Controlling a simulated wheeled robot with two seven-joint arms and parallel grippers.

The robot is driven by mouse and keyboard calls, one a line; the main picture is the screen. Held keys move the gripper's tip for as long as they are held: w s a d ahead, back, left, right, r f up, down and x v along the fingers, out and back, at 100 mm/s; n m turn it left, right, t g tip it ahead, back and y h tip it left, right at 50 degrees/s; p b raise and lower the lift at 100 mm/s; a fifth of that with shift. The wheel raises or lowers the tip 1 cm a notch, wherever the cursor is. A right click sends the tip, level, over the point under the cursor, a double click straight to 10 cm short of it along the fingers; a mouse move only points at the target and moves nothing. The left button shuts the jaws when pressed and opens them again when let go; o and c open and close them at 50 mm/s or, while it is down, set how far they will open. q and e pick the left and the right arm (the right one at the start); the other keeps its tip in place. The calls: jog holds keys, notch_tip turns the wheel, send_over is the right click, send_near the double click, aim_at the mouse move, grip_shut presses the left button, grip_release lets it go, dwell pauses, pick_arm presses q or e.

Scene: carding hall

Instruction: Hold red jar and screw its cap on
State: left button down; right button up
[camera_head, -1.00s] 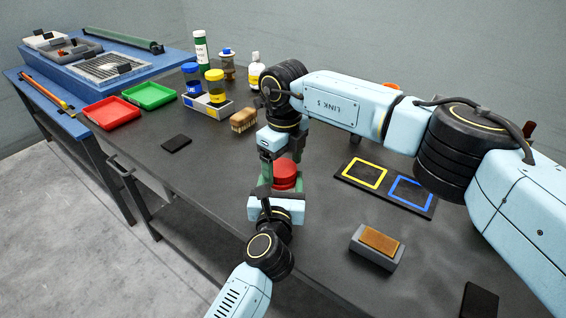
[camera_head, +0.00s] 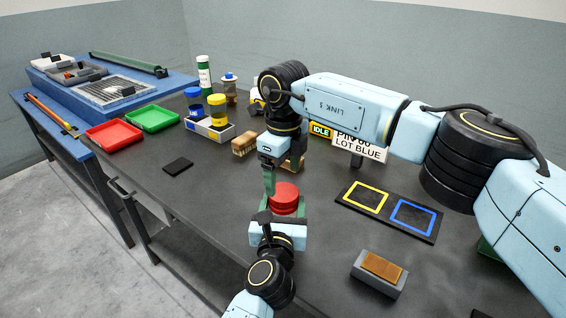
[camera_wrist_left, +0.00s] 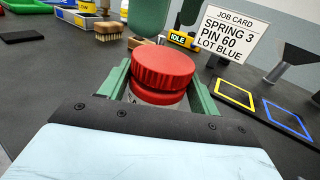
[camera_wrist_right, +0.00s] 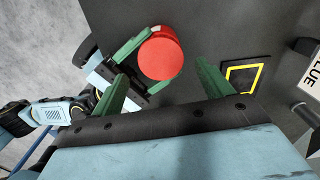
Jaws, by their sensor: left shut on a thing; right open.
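The red jar (camera_wrist_left: 158,96) stands upright on the dark bench, with a ribbed red cap (camera_wrist_left: 163,66) on its top; a strip of pale label shows below. From above, the cap (camera_head: 284,192) hides most of the jar. Whether the cap is fully tight, I cannot tell. My left gripper (camera_head: 284,213) is shut on the jar, a green finger on each side. My right gripper (camera_head: 282,172) is open and empty, its fingers pointing down above the cap. In the right wrist view the cap (camera_wrist_right: 161,55) lies beyond the spread fingertips, apart from them.
Right of the jar lies a black board (camera_head: 424,236) with yellow and blue outlines; a grey block with a tan top (camera_head: 380,267) is nearer. Behind stand a job card (camera_wrist_left: 232,32) and a wooden brush (camera_head: 244,145). Red (camera_head: 113,135) and green trays sit left.

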aim_at(284, 192)
jog(key=n, duration=0.2)
jog(key=r+n, duration=0.1)
jog(key=n, duration=0.2)
jog(key=shift+n, duration=0.3)
jog(key=n, duration=0.2)
jog(key=r+n, duration=0.1)
jog(key=n, duration=0.2)
jog(key=shift+r, duration=0.1)
jog(key=n, duration=0.3)
jog(key=r+n, duration=0.1)
jog(key=n, duration=0.7)
jog(key=shift+r, duration=0.4)
jog(key=shift+f, duration=0.1)
jog(key=shift+f, duration=3.95)
jog(key=shift+c, duration=0.5)
